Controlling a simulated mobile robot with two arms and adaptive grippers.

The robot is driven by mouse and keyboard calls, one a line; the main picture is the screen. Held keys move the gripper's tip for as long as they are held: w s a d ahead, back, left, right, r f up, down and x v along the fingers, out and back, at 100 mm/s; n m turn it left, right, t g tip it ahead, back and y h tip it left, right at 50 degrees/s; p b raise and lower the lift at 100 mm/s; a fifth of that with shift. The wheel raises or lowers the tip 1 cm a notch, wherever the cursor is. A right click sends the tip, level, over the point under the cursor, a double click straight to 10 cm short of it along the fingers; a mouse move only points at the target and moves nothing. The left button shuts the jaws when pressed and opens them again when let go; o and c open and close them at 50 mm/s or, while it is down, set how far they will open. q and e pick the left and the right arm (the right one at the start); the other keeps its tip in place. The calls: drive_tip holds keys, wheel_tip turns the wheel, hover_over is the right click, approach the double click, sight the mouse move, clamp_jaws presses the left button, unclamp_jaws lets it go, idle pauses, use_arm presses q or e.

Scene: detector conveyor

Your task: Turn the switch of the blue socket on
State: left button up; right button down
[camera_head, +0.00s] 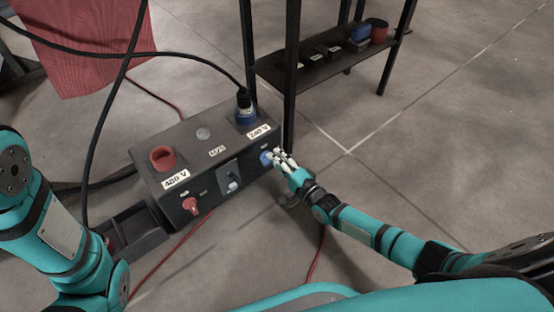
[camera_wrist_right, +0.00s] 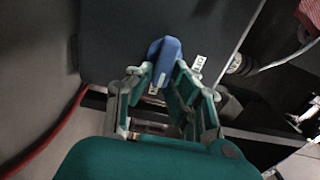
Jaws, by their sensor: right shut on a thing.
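The grey power box (camera_head: 207,143) stands on the floor in the head view. Its blue socket (camera_head: 245,117), by the 240 V label, has a black plug in it. The blue switch (camera_head: 265,158) is on the front face below that label, and it also shows in the right wrist view (camera_wrist_right: 167,58). My right gripper (camera_head: 280,158) is at this switch, its fingers closed on either side of the blue knob in the right wrist view (camera_wrist_right: 161,85).
A red socket (camera_head: 163,160) marked 480 V, a red switch (camera_head: 190,206) and a middle switch (camera_head: 232,184) share the box. A black shelf (camera_head: 330,65) stands behind it. A black tray (camera_head: 132,232) lies at its left. Cables cross the left side; the right floor is clear.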

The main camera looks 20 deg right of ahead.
drive_tip(key=shift+w+d+r, duration=0.1)
drive_tip(key=shift+w, duration=0.05)
drive_tip(key=c, duration=1.3)
unclamp_jaws()
drive_tip(key=v, duration=1.2)
